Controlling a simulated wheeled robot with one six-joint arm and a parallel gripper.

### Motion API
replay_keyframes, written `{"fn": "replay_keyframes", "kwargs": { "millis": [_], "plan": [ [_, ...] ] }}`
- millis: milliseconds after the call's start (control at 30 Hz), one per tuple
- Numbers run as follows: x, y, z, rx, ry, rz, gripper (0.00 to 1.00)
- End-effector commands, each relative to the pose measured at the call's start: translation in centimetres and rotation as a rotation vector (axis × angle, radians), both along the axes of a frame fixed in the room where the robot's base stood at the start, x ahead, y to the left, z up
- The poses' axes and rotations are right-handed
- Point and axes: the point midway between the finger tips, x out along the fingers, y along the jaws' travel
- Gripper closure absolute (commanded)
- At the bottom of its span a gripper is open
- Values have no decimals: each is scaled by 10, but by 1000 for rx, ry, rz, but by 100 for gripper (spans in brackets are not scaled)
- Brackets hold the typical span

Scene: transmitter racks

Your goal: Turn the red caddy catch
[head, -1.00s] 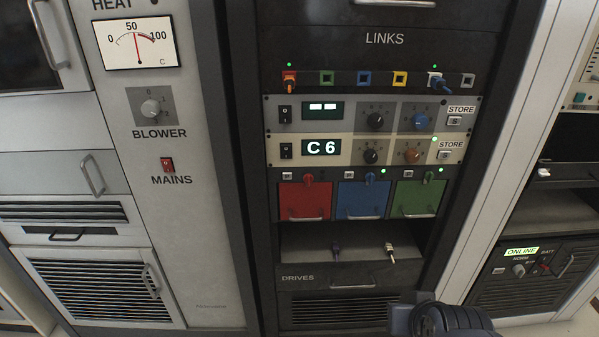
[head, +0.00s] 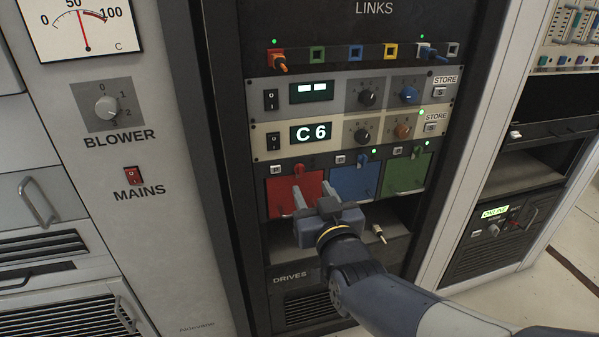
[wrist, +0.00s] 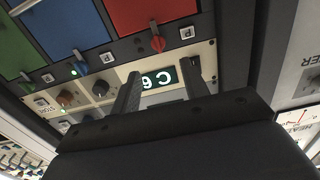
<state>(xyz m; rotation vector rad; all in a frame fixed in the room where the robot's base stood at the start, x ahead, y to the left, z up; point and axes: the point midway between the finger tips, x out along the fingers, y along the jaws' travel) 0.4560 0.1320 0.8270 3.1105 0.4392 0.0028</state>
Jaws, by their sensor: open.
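The red caddy catch (head: 298,171) is a small red knob above the top edge of the red caddy (head: 281,194). In the wrist view, which is upside down, the catch (wrist: 158,43) shows whole, with its narrow end towards the red caddy (wrist: 150,14). My gripper (head: 311,186) is open in front of the red caddy, apart from the catch and just below it in the head view. In the wrist view the two fingers (wrist: 161,68) are spread with nothing between them, and the catch lies beyond their tips.
The blue caddy (head: 354,181) and green caddy (head: 406,174) sit to the right with their own catches. A push button (head: 276,169) is close left of the red catch. A shelf with loose plugs (head: 379,234) lies below.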

Motion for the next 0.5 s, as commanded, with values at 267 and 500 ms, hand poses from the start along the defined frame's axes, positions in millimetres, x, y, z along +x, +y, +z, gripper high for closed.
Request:
{"fn": "replay_keyframes", "kwargs": {
  "millis": [267,500],
  "plan": [
    [48,13,-2,0,2,-1,57],
    [74,21,-1,1,1,-1,57]
  ]
}}
